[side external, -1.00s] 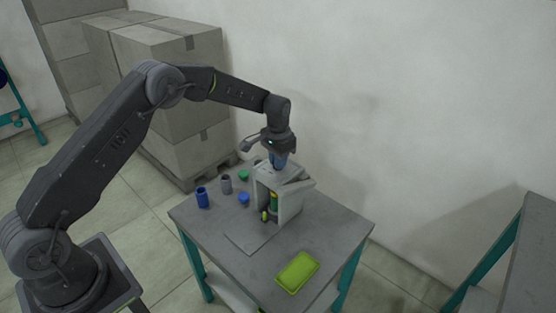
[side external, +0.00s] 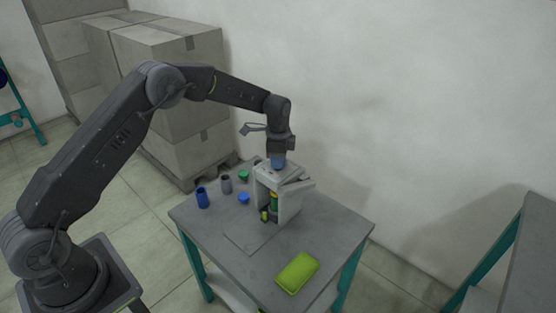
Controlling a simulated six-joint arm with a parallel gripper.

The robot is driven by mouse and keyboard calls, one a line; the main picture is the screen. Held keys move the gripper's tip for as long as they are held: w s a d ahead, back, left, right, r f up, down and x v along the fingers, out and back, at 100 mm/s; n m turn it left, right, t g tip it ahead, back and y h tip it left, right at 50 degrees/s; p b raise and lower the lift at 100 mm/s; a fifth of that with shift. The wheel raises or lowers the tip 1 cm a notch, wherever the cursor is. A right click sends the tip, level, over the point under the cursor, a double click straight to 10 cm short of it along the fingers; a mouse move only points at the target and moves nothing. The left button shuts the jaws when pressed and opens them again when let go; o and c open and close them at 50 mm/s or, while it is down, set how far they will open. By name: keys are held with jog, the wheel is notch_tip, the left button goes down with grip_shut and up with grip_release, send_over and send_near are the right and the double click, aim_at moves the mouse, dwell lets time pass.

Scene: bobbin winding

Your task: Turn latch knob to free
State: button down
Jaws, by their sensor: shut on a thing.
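A pale grey winding machine (side external: 291,205) stands on the grey table. Its front is open and shows a green and yellow spool (side external: 273,203) inside. My gripper (side external: 278,164) points straight down onto the top of the machine. It is shut on the latch knob there. Something blue shows at the fingertips, but the knob is mostly hidden by the fingers and too small to make out.
Left of the machine on the table (side external: 225,236) stand a blue cup (side external: 202,197), a grey cup (side external: 226,184), a green piece (side external: 243,175) and a blue piece (side external: 243,198). A yellow-green tray (side external: 297,272) lies at the front. Cartons (side external: 170,80) stand behind.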

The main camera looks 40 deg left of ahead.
jog(key=shift+r+m, duration=0.1)
jog(key=shift+m, duration=0.5)
jog(key=c, duration=1.2)
grip_release()
jog(key=shift+o, duration=0.2)
notch_tip(320, 180, up, 14)
